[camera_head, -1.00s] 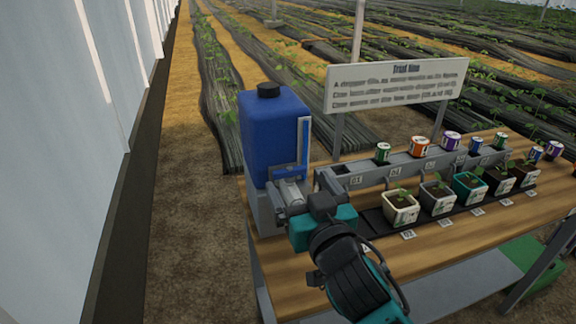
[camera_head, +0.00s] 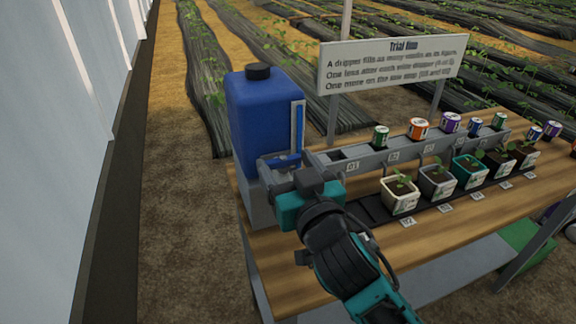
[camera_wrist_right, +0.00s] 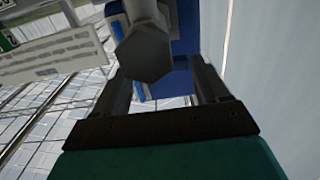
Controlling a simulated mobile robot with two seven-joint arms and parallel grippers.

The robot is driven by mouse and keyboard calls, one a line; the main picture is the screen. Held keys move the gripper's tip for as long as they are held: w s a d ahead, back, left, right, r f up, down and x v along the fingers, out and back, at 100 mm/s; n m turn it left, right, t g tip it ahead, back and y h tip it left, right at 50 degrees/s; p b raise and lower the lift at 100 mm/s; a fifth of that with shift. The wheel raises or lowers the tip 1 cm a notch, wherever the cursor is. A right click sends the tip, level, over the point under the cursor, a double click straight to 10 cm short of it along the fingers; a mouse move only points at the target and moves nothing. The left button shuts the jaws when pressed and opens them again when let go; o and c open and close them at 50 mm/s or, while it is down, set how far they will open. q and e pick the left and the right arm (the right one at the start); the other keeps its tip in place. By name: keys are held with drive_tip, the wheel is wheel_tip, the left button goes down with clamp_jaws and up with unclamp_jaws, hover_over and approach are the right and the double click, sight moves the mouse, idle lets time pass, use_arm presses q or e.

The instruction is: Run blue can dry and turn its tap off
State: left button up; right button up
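The blue can (camera_head: 258,125) with its black cap stands upright on a grey stand at the left end of the wooden bench. My right gripper (camera_head: 282,168) is at the can's lower front and hides most of the tap area. In the right wrist view, the two dark fingers of this gripper (camera_wrist_right: 165,85) are spread apart. A grey hexagonal-ended part (camera_wrist_right: 146,54), probably the tap, shows between and beyond them, with the blue can (camera_wrist_right: 183,65) behind. I cannot tell whether the fingers touch it, or how the tap is set. My left gripper is not in view.
A grey channel (camera_head: 375,160) with several small cans runs along the bench (camera_head: 425,232). Several potted seedlings stand in a row in front, the nearest a white pot (camera_head: 400,199). A sign board (camera_head: 390,65) stands behind. A pale wall (camera_head: 60,130) is at the left.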

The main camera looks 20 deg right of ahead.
drive_tip(key=c, duration=0.6)
drive_tip(key=shift+c, duration=0.2)
drive_tip(key=shift+d+r, duration=0.1)
